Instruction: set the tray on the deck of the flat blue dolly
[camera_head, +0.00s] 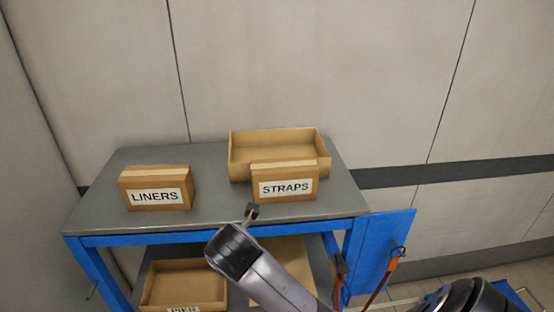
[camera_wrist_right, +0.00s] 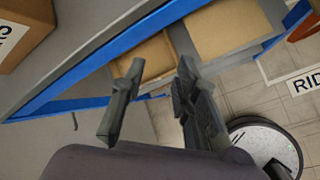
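An open, shallow cardboard tray (camera_head: 240,152) stands on the grey top of a blue-framed workbench (camera_head: 215,222), partly hidden behind the STRAPS box. A second open cardboard tray (camera_head: 150,290) sits on the lower shelf, its label cut off by the picture edge. My right gripper (camera_head: 250,212) is over the bench's front edge, in front of the STRAPS box and apart from both trays. In the right wrist view its two fingers (camera_wrist_right: 159,66) are spread with nothing between them. A blue piece (camera_head: 528,298) at the lower right corner may be the dolly; too little shows to tell.
The closed STRAPS box (camera_head: 285,187) stands right in front of the upper tray. A closed LINERS box (camera_head: 155,188) is at the left of the top, with bare surface between. A blue side panel (camera_head: 388,245) with orange-handled items hangs at the right. A wall is close behind.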

